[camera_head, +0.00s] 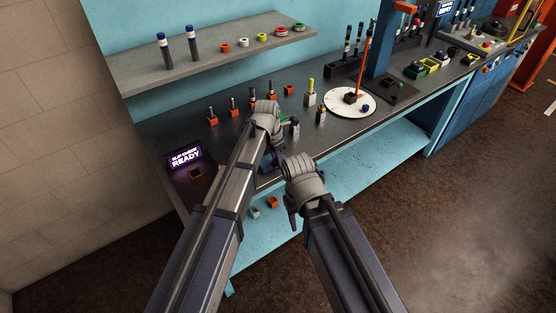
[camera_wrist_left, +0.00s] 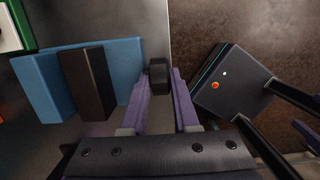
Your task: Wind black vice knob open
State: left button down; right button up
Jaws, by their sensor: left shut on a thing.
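The vice (camera_wrist_left: 120,72) is blue with a dark block (camera_wrist_left: 87,82) across it, in the left wrist view. Its black knob (camera_wrist_left: 159,76) sits at the vice's right end, between the tips of my left gripper's purple fingers. My left gripper (camera_wrist_left: 160,84) is shut on this knob. In the head view the left wrist hides most of the vice (camera_head: 266,160) at the bench's front edge; the knob cannot be made out there. My right gripper (camera_head: 292,220) hangs in front of the bench, pointing down and away from the vice; its finger opening is not clear.
The dark bench (camera_head: 335,140) holds several small fittings behind the vice and a white round plate (camera_head: 338,107) to the right. A lit READY sign (camera_head: 186,158) stands at left. A shelf (camera_head: 212,62) hangs above. Small blocks (camera_head: 271,202) lie on the lower shelf.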

pick_arm(q)
jog(key=h, duration=0.1)
jog(key=t+h+b, duration=0.2)
jog(key=shift+s+a+f, duration=0.35)
jog(key=shift+s, duration=0.05)
jog(key=shift+r+t+h+b, duration=0.1)
jog(key=shift+t+h+b, duration=0.5)
jog(key=shift+b, duration=0.3)
jog(key=shift+w, duration=0.1)
jog(key=c, duration=0.7)
grip_release()
jog(key=shift+r, duration=0.1)
jog(key=shift+o, duration=0.2)
jog(key=p+v, duration=0.6)
jog(key=v, duration=0.1)
jog(key=shift+a+r, duration=0.25)
jog(key=shift+r, duration=0.05)
